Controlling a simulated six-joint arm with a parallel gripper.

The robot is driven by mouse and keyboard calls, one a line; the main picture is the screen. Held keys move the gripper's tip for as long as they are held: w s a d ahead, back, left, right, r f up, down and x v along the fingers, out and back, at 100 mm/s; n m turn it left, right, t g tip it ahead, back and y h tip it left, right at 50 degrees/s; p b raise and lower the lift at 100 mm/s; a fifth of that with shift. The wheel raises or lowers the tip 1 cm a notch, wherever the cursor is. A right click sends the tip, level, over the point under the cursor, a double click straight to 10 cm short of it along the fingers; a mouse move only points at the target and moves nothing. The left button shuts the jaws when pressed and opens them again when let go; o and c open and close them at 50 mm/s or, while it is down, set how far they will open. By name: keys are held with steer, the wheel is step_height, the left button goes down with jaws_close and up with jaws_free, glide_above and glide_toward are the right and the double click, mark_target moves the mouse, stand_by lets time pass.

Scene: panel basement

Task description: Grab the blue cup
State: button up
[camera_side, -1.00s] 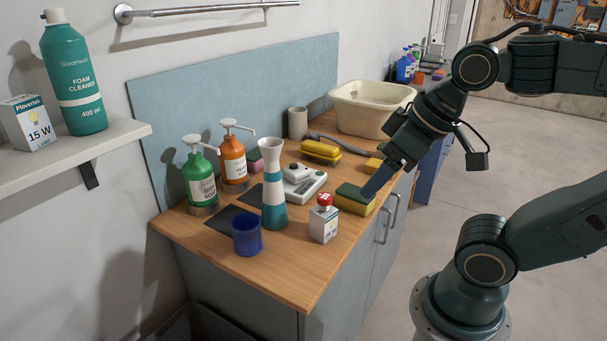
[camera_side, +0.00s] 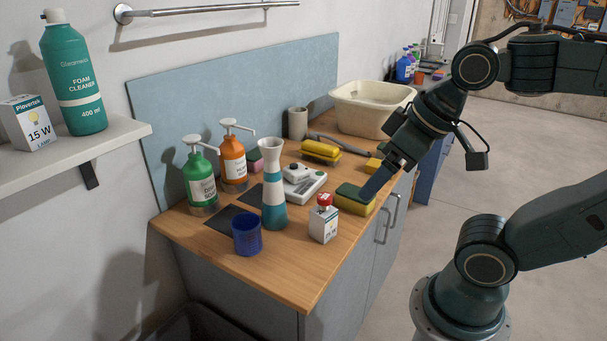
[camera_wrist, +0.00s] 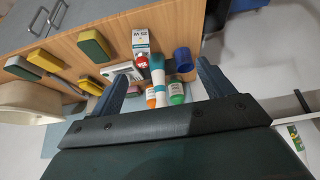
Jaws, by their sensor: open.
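The blue cup (camera_side: 247,236) is a ribbed, dark blue, open-topped cup standing upright on the wooden counter near its front left corner. In the wrist view the blue cup (camera_wrist: 183,60) shows beyond the fingers, just left of the right finger's tip. My gripper (camera_side: 372,192) is over the right side of the counter, by a green and yellow sponge, well to the right of the cup. In the wrist view my gripper (camera_wrist: 163,75) has its two fingers wide apart with nothing held between them.
A teal and white vase (camera_side: 273,195), a small bulb box (camera_side: 323,224) and a sponge (camera_side: 354,201) stand between my gripper and the cup. Green (camera_side: 200,180) and orange (camera_side: 233,163) pump bottles stand behind. A cream basin (camera_side: 370,108) is at the back.

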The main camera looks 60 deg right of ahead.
steer(key=m+g, duration=0.6)
steer(key=m, duration=1.2)
glide_above(247, 235)
steer(key=w+d, duration=0.2)
step_height(247, 235, down, 5)
steer(key=shift+d+f, duration=0.15)
steer(key=shift+f, duration=0.1)
step_height(247, 235, down, 8)
steer(key=shift+f, duration=0.15)
